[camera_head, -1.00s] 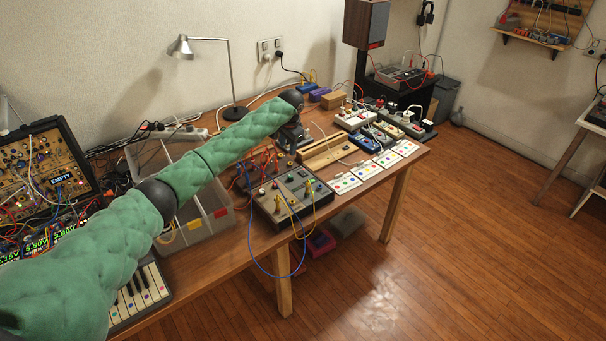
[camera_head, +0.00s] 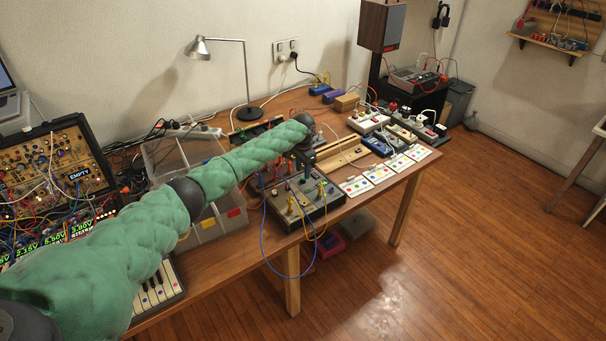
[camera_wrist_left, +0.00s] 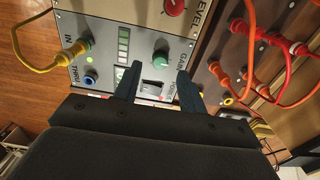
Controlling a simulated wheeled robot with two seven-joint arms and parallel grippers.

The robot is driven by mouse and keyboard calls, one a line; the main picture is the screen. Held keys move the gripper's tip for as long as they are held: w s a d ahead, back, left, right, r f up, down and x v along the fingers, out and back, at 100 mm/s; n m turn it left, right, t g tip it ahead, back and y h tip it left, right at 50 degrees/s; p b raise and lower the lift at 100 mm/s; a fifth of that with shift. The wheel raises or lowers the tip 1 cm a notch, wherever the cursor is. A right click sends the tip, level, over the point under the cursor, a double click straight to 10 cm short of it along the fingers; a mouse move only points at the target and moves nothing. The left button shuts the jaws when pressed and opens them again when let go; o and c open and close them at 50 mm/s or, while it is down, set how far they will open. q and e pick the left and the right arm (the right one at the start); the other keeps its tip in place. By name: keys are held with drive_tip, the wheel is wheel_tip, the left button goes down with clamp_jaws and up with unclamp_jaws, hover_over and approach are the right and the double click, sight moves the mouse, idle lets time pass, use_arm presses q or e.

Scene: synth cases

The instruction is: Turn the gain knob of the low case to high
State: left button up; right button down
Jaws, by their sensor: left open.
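The low case (camera_head: 310,213) is a grey panel box on the table, with yellow and blue cables plugged in. Its panel (camera_wrist_left: 118,66) fills the top of the left wrist view. The gain knob (camera_wrist_left: 160,60) is green-topped, beside the printed word GAIN. My left gripper (camera_wrist_left: 159,73) is open, its dark fingertips on either side of the knob's near side; I cannot tell whether they touch it. In the head view my left gripper (camera_head: 309,172) hangs over the case and partly hides it. My right gripper is not in view.
A red LEVEL knob (camera_wrist_left: 174,6), a yellow plug (camera_wrist_left: 76,49) at IN and a blue THRU socket (camera_wrist_left: 90,78) are on the same panel. Orange and red cables (camera_wrist_left: 249,30) run close on the right. A clear divided bin (camera_head: 213,226) stands left of the case.

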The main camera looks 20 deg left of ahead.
sight(303, 178)
use_arm(q)
drive_tip(key=shift+f+p, duration=0.4)
drive_tip(key=shift+f, duration=1.4)
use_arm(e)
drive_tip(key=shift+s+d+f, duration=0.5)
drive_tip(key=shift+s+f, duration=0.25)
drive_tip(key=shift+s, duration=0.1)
use_arm(q)
drive_tip(key=shift+c, duration=0.4)
clamp_jaws()
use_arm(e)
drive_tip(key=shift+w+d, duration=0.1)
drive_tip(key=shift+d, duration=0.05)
